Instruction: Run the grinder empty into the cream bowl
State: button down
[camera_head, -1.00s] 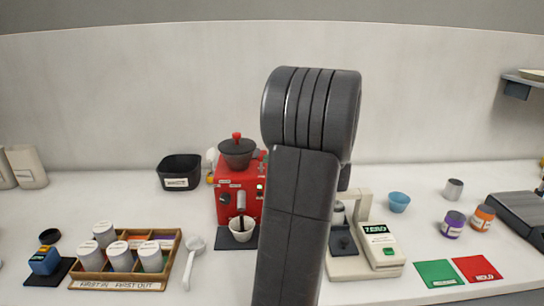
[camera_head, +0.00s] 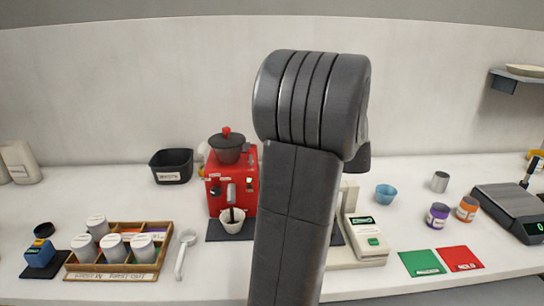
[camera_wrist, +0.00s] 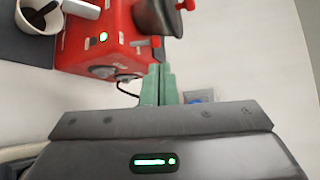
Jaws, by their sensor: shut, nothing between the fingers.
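The red grinder (camera_head: 217,192) stands left of my arm in the head view, with a dark lidded hopper (camera_head: 226,155) on top. Its red body (camera_wrist: 88,20) also fills the upper left of the wrist view, where a green light (camera_wrist: 103,37) is lit. The cream bowl (camera_head: 227,224) sits upright under the grinder's spout; in the wrist view the bowl (camera_wrist: 36,27) shows dark contents or a dark part inside it. My gripper (camera_wrist: 159,72) is shut and empty, its green fingertips close to the grinder's side; I cannot tell whether they touch. The head view hides it behind my arm.
A white scale (camera_head: 366,238) is partly hidden right of my arm. A wooden rack (camera_head: 112,270) of several white-lidded jars and a white spoon (camera_head: 183,252) lie left. A black bin (camera_head: 171,163) stands behind. A blue cup (camera_head: 386,194) and green card (camera_head: 421,263) are right.

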jog(key=v, duration=0.4)
jog(key=shift+s+d+r, duration=0.15)
jog(key=shift+d+r, duration=0.1)
jog(key=shift+r, duration=0.05)
